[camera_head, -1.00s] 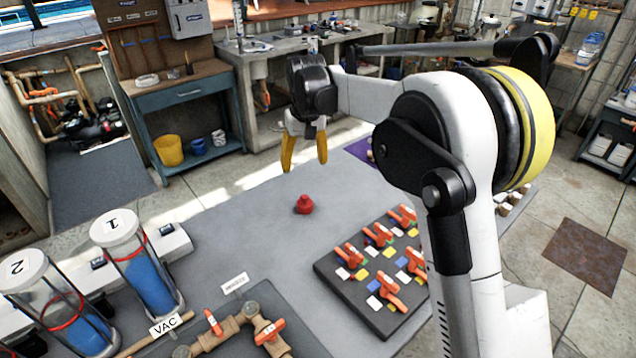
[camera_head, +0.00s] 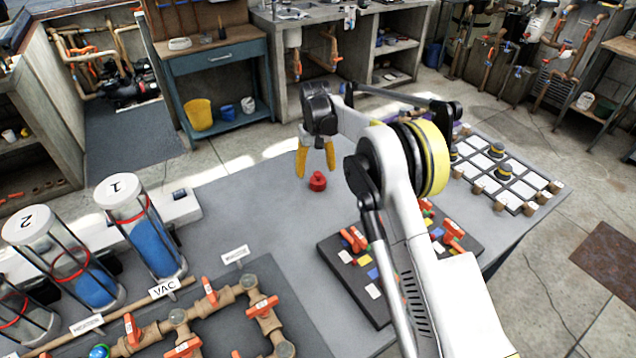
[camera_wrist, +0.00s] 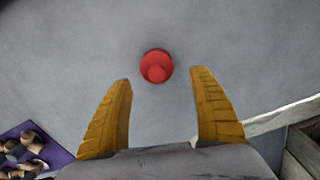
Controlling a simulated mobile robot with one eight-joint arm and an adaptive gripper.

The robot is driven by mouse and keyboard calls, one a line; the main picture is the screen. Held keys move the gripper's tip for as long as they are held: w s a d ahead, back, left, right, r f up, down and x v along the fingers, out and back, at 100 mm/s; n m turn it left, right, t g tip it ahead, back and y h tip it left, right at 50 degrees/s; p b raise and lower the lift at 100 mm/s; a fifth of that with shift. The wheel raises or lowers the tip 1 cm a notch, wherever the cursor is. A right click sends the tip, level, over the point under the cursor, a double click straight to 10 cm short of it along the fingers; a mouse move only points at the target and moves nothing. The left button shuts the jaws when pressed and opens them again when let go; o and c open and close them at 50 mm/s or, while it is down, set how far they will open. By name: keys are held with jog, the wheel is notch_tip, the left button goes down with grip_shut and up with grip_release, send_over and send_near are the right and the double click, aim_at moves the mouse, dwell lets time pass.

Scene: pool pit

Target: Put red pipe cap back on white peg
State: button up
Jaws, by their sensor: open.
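The red pipe cap (camera_head: 317,182) sits on the bare grey tabletop, a round piece with a smaller knob on top. In the wrist view the cap (camera_wrist: 156,66) lies just beyond the fingertips, near the middle of the gap between them. My gripper (camera_head: 315,171) has yellow fingers that are spread apart and empty, above the table close to the cap. The fingers also show in the wrist view (camera_wrist: 161,78). They do not appear to touch the cap. I cannot pick out the white peg in either view.
A dark board with orange valve handles and coloured tiles (camera_head: 361,273) lies right of the cap. A tiled tray (camera_head: 506,172) is at the far right table end. Blue-filled cylinders (camera_head: 147,232) and a pipe panel (camera_head: 205,318) stand at left and front. Tabletop around the cap is clear.

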aim_at(318, 172)
jog(key=f, duration=0.1)
jog(key=f+b, duration=0.1)
jog(key=s+f, duration=0.1)
jog(key=f, duration=0.1)
jog(key=shift+d+b, duration=0.3)
jog(key=shift+w+f, duration=0.1)
jog(key=shift+f, duration=0.25)
jog(key=c, duration=1.3)
jog(key=shift+r, duration=0.1)
jog(key=shift+r, duration=0.4)
notch_tip(318, 172, up, 4)
jog(key=shift+d+f+p, duration=0.1)
jog(key=shift+d+p, duration=0.05)
jog(key=shift+p, duration=0.8)
jog(key=s+d+r+p, duration=0.2)
jog(key=s+d+r, duration=0.4)
jog(key=d, duration=0.3)
jog(key=shift+s+d+r, duration=0.15)
jog(key=shift+s, duration=0.2)
